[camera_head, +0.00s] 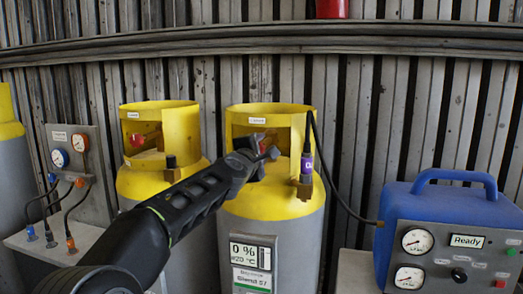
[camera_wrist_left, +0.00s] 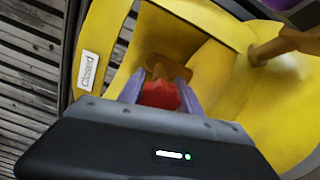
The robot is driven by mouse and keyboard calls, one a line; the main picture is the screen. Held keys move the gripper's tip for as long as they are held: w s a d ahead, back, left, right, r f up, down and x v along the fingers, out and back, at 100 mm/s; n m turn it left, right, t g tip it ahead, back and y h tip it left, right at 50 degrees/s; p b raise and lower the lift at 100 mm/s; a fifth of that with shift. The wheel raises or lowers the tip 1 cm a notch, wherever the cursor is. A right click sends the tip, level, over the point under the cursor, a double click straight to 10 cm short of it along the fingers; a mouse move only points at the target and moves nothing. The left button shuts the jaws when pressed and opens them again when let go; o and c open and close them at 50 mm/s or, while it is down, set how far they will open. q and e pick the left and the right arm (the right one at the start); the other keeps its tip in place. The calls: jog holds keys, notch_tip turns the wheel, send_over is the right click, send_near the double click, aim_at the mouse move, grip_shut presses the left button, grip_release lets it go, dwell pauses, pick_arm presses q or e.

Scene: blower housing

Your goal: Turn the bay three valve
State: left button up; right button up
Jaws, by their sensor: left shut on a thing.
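A grey cylinder with a yellow collar and shoulder (camera_head: 272,205) stands at the middle of the head view, with a display reading "0 %" on its front. My left gripper (camera_head: 266,152) reaches into the opening of its collar. In the left wrist view, the left gripper (camera_wrist_left: 160,92) is shut on a red valve knob (camera_wrist_left: 160,96) inside the yellow collar (camera_wrist_left: 215,90). A "Closed" tag (camera_wrist_left: 88,70) shows on the collar there. A second yellow-topped cylinder (camera_head: 160,182) with a red knob (camera_head: 136,141) stands to the left. My right gripper is not in view.
A blue machine (camera_head: 445,215) with gauges and a "Ready" display stands at the right. A black hose (camera_head: 340,190) runs from it to a purple-banded fitting (camera_head: 306,170) on the middle cylinder. A gauge panel (camera_head: 80,165) with hoses stands at the left. A slatted wall is behind.

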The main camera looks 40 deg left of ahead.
pick_arm(q)
jog(key=shift+n, duration=1.6)
jog(key=shift+f, duration=0.1)
jog(key=o, duration=1.4)
jog(key=shift+c, duration=0.2)
jog(key=b+v, duration=0.1)
jog(key=v, duration=0.6)
jog(key=shift+s+d, duration=0.15)
jog(key=shift+s, duration=0.25)
